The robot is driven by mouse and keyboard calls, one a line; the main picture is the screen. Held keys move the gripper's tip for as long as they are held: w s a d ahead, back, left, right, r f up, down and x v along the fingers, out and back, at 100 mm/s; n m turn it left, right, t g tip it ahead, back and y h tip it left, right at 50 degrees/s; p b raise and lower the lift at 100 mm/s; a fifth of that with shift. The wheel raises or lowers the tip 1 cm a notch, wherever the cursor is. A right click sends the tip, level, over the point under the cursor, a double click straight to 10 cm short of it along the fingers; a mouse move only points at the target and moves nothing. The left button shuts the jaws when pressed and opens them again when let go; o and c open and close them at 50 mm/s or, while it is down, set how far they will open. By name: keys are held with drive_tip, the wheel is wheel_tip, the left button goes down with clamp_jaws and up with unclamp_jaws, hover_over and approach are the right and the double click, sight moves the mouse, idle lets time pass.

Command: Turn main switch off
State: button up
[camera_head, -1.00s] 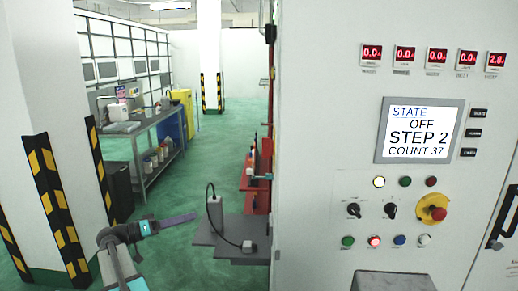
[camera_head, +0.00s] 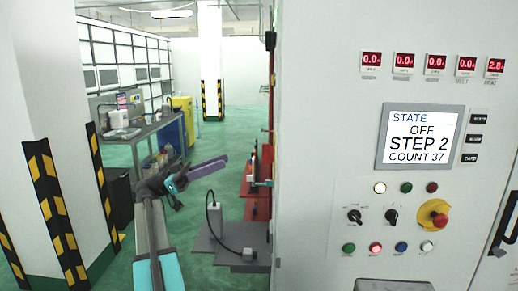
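The control panel on the white cabinet fills the right side. It carries two black rotary switches, a left one (camera_head: 355,216) and a right one (camera_head: 392,216). Their labels are too small to read, so I cannot tell which is the main switch. The screen (camera_head: 420,136) reads STATE OFF, STEP 2, COUNT 37. My gripper (camera_head: 208,167), with a long purple part at its end, is raised left of the cabinet, well apart from the switches. Whether its fingers are open or shut does not show.
A red emergency stop (camera_head: 438,219) on a yellow ring sits right of the switches. Small buttons and lamps lie above and below. A grey shelf (camera_head: 225,245) with an upright grey device (camera_head: 214,218) and a cable stands near my arm. A striped pillar (camera_head: 55,210) is at left.

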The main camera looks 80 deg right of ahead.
sight(268, 154)
drive_tip(key=shift+s, duration=0.1)
drive_tip(key=p+x, duration=0.4)
drive_tip(key=x, duration=0.9)
drive_tip(key=shift+s+p, duration=0.3)
drive_tip(key=shift+p, duration=0.1)
drive_tip(key=shift+c, duration=0.4)
clamp_jaws()
